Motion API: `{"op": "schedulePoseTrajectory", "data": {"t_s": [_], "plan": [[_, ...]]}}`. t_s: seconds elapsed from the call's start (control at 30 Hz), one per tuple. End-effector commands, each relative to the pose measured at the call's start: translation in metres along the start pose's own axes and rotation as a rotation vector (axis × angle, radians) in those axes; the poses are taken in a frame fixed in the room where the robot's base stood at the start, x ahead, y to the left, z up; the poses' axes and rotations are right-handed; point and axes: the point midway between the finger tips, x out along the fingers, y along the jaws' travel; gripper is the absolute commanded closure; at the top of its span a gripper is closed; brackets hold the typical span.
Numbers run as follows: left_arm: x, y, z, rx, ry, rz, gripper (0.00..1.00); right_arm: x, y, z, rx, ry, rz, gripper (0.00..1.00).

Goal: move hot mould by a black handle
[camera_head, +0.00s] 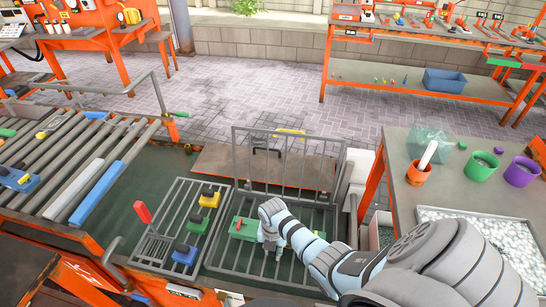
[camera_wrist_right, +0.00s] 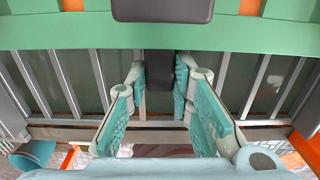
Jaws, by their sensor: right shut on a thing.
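A green mould (camera_head: 246,229) lies on the right-hand metal grate, with a dark block on its top. In the right wrist view the green mould (camera_wrist_right: 60,32) spans the top of the picture, and a black handle (camera_wrist_right: 160,72) sticks out from it towards me. My right gripper (camera_head: 268,244) is at the mould in the head view. In the wrist view the right gripper (camera_wrist_right: 160,85) has its teal-padded fingers on both sides of the black handle, shut on it. The handle is hidden by the gripper in the head view. My left gripper is not in view.
A barred gate (camera_head: 285,160) stands behind. A roller conveyor (camera_head: 75,150) is left; a table with pots (camera_head: 482,166) is right.

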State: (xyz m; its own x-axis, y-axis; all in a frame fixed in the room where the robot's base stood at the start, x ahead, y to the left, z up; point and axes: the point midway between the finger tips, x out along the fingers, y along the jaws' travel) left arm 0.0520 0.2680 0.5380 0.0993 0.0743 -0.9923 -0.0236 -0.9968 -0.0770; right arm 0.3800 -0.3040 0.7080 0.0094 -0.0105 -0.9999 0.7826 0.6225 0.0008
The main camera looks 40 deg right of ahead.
Motion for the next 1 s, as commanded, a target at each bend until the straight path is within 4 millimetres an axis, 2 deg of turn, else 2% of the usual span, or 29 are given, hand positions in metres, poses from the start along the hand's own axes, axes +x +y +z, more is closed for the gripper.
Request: {"op": "schedulePoseTrajectory", "data": {"t_s": [0.8, 0.83, 0.93, 1.0], "plan": [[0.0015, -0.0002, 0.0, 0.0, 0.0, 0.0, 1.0, 0.0032, 0.0005, 0.0006, 0.0, -0.002, 0.001, 1.0], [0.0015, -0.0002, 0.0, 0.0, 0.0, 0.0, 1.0, 0.0032, 0.0005, 0.0006, 0.0, -0.002, 0.001, 0.74], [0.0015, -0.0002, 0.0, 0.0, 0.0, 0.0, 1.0, 0.0033, 0.0004, 0.0004, 0.0, -0.001, 0.001, 0.58], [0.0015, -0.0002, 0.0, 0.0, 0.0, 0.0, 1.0, 0.0035, 0.0002, 0.0003, 0.0, -0.001, 0.0, 0.55]]}}
